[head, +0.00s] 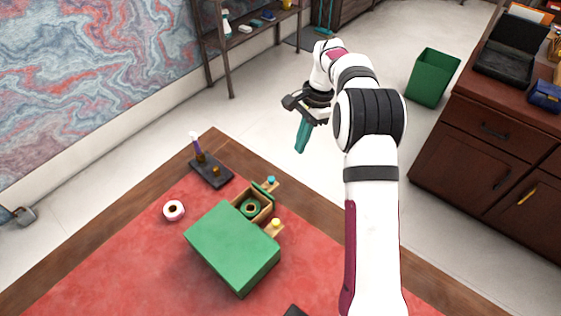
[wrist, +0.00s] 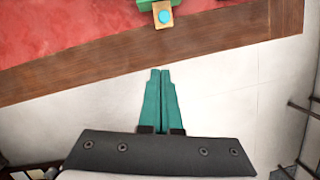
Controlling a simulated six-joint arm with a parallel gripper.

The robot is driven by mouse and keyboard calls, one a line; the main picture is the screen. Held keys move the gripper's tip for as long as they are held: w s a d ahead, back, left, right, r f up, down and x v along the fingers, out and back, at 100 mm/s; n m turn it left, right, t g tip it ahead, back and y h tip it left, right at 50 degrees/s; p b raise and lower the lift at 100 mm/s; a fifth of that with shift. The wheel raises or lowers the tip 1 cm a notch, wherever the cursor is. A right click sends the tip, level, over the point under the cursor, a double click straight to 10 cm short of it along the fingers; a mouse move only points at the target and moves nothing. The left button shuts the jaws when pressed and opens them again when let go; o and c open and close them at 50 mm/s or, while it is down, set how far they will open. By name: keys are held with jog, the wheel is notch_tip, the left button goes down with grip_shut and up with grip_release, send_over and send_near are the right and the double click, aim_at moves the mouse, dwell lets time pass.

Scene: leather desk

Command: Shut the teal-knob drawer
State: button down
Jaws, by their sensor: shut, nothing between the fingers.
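A green box-shaped drawer unit (head: 232,242) stands on the red desk top. Its teal-knob drawer (head: 265,212) is pulled out, showing tan inner walls and a green ring (head: 250,208) inside. The teal knob (head: 270,180) sits on a tan plate at the drawer's green front; the knob also shows at the top of the wrist view (wrist: 165,16). My gripper (head: 300,150) has teal fingers, shut and empty. It is past the wooden desk edge, apart from the knob. In the wrist view the shut fingertips (wrist: 160,71) point towards the edge and knob.
A yellow knob (head: 275,223) on a tan plate is beside the open drawer. A green bin (head: 433,77) and dark cabinet (head: 465,155) stand to the right.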

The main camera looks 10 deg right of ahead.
jog(key=x, duration=0.7)
jog(key=shift+s+f, duration=0.15)
jog(key=shift+f, duration=0.15)
jog(key=a, duration=0.1)
jog(key=s+a, duration=0.1)
jog(key=shift+a+r, duration=0.2)
jog(key=shift+a, duration=0.1)
jog(key=shift+s+a, duration=0.3)
jog(key=shift+a, duration=0.2)
jog(key=s+a, duration=0.6)
jog(key=shift+a, duration=0.4)
